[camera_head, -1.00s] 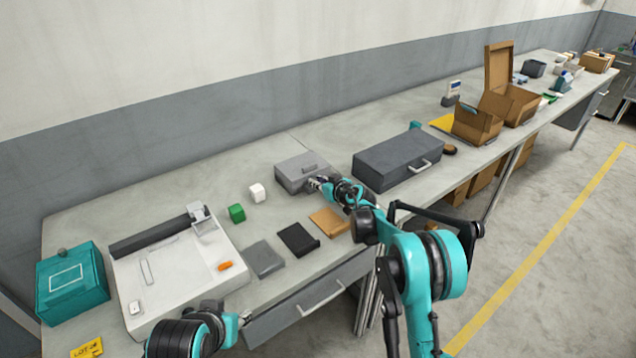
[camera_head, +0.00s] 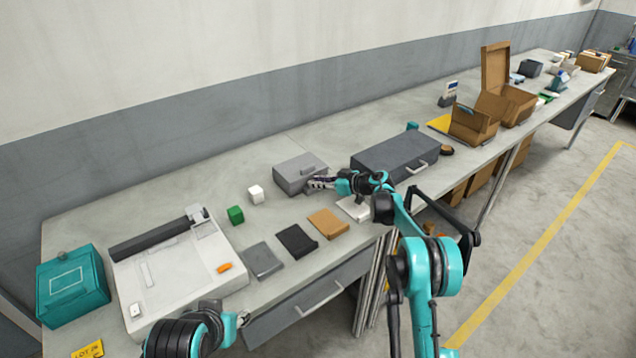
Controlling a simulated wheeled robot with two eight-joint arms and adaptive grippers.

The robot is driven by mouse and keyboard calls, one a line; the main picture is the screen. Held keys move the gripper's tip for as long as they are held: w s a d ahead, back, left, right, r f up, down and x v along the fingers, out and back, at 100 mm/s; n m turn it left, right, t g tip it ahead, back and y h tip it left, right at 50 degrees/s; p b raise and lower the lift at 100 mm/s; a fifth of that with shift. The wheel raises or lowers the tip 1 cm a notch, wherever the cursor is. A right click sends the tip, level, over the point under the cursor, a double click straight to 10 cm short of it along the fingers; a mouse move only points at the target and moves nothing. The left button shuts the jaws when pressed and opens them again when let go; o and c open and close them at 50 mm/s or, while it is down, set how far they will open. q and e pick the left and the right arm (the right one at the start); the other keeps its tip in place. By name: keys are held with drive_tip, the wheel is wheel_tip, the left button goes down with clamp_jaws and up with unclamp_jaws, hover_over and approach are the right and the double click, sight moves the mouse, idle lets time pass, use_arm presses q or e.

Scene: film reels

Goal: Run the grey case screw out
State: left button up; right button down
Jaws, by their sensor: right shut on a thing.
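The grey case (camera_head: 298,170) sits shut on the workbench, left of the larger dark case. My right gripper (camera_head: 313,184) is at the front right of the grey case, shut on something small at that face. The thing in its jaws is at the place of the case screw, but the fingers hide it. My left gripper (camera_head: 242,318) is low at the bench's front edge, away from the grey case; it is too small to tell whether it is open.
A dark case (camera_head: 394,155) stands close to the right of my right arm. Orange (camera_head: 328,223), black (camera_head: 298,240) and grey (camera_head: 264,259) flat pieces lie in front.

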drive_tip(key=c, duration=1.4)
unclamp_jaws()
drive_tip(key=shift+c, duration=0.2)
drive_tip(key=shift+a, duration=0.1)
